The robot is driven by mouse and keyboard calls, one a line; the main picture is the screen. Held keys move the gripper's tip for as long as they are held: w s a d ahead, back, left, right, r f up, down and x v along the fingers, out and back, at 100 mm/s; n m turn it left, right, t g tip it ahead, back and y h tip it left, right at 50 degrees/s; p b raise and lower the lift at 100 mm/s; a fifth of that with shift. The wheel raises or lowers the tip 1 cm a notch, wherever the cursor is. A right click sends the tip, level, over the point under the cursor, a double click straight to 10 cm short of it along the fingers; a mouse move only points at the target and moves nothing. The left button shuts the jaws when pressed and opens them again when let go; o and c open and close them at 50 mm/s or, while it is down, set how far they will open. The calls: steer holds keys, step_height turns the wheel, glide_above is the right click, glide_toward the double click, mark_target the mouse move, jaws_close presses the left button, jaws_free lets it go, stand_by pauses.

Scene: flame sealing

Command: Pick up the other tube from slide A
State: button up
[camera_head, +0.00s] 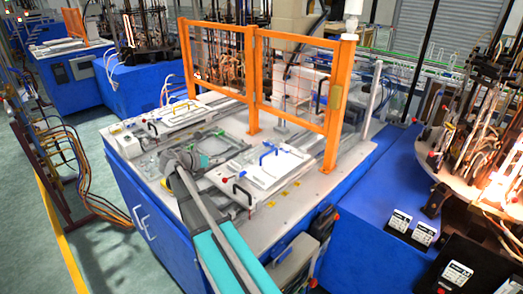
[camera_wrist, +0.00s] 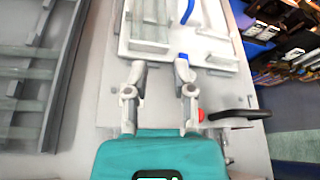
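My gripper (camera_wrist: 160,68) shows in the wrist view with its two fingers clearly apart and nothing seen between them. The fingertips are at the near edge of a white slide plate (camera_wrist: 207,52) carrying grey blocks (camera_wrist: 150,25) and a blue handle (camera_wrist: 187,10). A small blue piece (camera_wrist: 182,57) shows at the right fingertip; I cannot tell what it belongs to. In the head view, one white slide plate (camera_head: 287,162) lies right of my wrist and another (camera_head: 188,117) behind it. No label tells which is slide A. I cannot make out a tube.
A black handle (camera_wrist: 240,114) with a red knob (camera_wrist: 201,115) is close right of my fingers. Grey rails (camera_wrist: 45,70) lie to the left. An orange guard frame (camera_head: 255,75) stands across the back of the table. A tube-loaded carousel (camera_head: 480,140) is at the right.

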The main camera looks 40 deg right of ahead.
mark_target(237, 159)
steer(key=shift+d, duration=0.1)
steer(key=shift+b+x, duration=1.6)
steer(key=shift+x, duration=2.65)
steer(key=shift+s, duration=0.2)
steer(key=shift+d+f, duration=0.1)
steer(key=b+x, duration=0.2)
steer(key=x, duration=0.2)
steer(key=shift+f, duration=0.15)
steer(key=shift+s+d, duration=0.1)
steer(key=shift+d, duration=0.25)
jaws_close()
